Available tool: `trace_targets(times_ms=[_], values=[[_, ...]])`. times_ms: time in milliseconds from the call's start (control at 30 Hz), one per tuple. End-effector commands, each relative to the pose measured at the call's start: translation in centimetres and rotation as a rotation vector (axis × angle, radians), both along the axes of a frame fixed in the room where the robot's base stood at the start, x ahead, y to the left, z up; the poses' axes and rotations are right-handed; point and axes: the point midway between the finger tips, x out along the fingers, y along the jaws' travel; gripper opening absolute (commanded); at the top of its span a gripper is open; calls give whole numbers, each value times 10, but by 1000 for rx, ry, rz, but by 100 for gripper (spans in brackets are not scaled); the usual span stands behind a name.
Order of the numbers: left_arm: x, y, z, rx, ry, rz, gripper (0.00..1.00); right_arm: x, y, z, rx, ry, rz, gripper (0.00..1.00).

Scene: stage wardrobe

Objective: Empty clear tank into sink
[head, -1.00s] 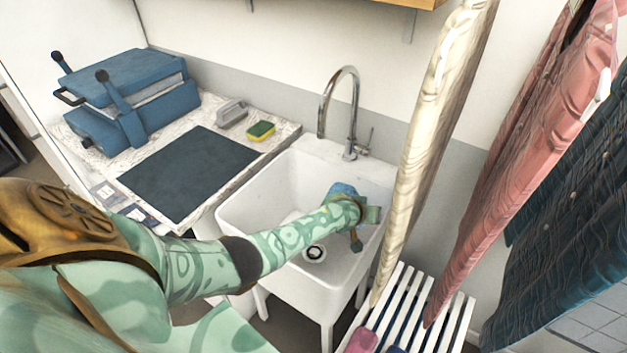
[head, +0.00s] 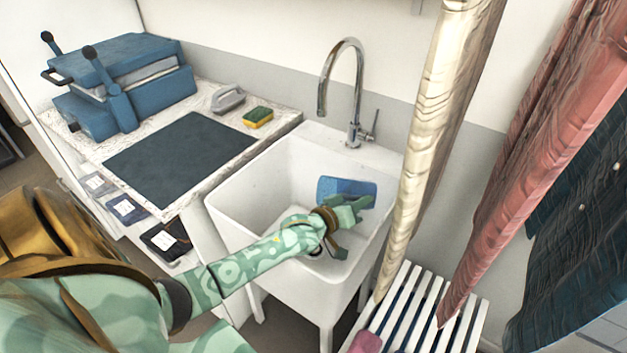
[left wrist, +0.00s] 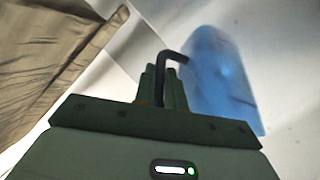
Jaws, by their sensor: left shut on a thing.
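The clear tank (head: 340,187) looks blue and see-through and is held inside the white sink (head: 262,190), near its right side. It appears tilted, with its long side across the head view. My left gripper (head: 347,212) is shut on its dark handle, in front of the tank in the head view. In the left wrist view the tank (left wrist: 225,85) is to the right of the fingers (left wrist: 163,90), and the dark bent handle runs between them. I cannot tell whether liquid is in it. The drain is mostly hidden by my arm. My right gripper is not in view.
A tap (head: 352,95) stands at the sink's back edge. A cream garment (head: 432,140) hangs close to the sink's right side, near my left gripper. A white slatted rack (head: 455,320) is below it. The left counter holds a sponge (head: 258,117), a grey iron (head: 228,98) and a blue press (head: 125,85).

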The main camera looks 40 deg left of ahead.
Motion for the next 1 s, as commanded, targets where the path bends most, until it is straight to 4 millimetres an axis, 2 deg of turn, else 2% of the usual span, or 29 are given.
trace_targets(times_ms=[33,200,667,1000], values=[[0,1,-1,-5,-16,-1,0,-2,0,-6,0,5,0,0],[-2,2,8,-22,-62,-2,0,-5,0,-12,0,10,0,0],[-8,3,21,-50,-141,-3,0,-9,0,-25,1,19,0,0],[-18,7,41,-77,-207,-5,0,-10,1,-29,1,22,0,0]])
